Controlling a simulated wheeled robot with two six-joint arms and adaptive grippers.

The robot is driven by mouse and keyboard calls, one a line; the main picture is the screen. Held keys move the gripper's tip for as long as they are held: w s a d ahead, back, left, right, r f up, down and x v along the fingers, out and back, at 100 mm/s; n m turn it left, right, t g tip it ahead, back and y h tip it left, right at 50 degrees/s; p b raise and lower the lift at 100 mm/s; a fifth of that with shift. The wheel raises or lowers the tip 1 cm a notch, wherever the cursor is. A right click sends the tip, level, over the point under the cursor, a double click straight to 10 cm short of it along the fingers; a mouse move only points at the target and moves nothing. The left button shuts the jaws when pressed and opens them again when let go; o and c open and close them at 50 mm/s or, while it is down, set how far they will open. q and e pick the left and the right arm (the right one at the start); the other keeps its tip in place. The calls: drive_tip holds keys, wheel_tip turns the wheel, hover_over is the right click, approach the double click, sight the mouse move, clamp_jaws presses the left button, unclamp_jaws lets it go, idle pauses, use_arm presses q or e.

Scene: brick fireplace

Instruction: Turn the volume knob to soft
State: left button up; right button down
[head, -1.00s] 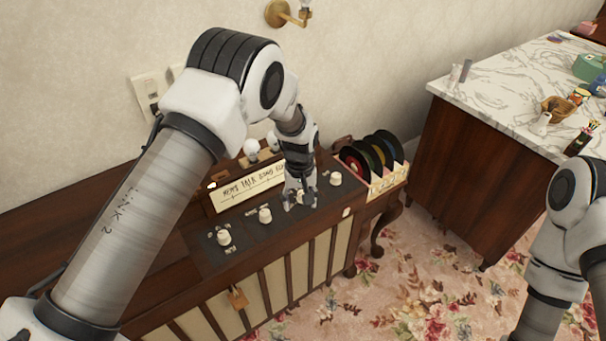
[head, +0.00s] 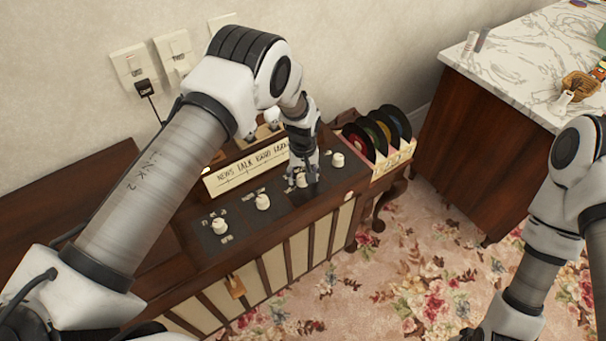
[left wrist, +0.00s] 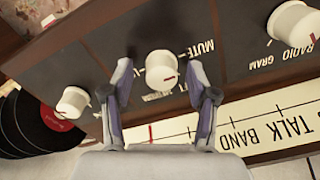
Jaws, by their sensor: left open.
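The volume knob (left wrist: 161,72) is cream-white with a red mark, on a dark panel; "MUTE" and a partly hidden word ending in "FT" are printed beside it in the left wrist view. It is the third knob from the left (head: 302,181) in the head view, partly covered by my gripper. My left gripper (left wrist: 161,75) is open, with one finger on each side of the knob. Small gaps show between fingers and knob; I cannot tell any contact. My right arm shows at the right edge of the head view, its gripper out of frame.
Other knobs (head: 263,202) (head: 219,226) (head: 338,159) line the wooden radio console (head: 330,203). Behind them is the station dial (head: 232,178). A rack of records (head: 395,160) stands right of the console. A marble-topped cabinet (head: 520,60) stands farther right. Floral carpet (head: 400,270) is clear in front.

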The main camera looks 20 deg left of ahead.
use_arm(q)
drive_tip(key=shift+s+r, duration=0.15)
drive_tip(key=shift+s, duration=0.05)
drive_tip(key=c, duration=0.5)
drive_tip(key=shift+w, duration=0.1)
clamp_jaws()
drive_tip(key=shift+a+m, duration=0.1)
drive_tip(key=shift+m, duration=0.3)
drive_tip(key=m+b, duration=0.1)
drive_tip(key=m, duration=1)
drive_tip(key=shift+o, duration=2.4)
unclamp_jaws()
drive_tip(key=shift+w+f, duration=0.2)
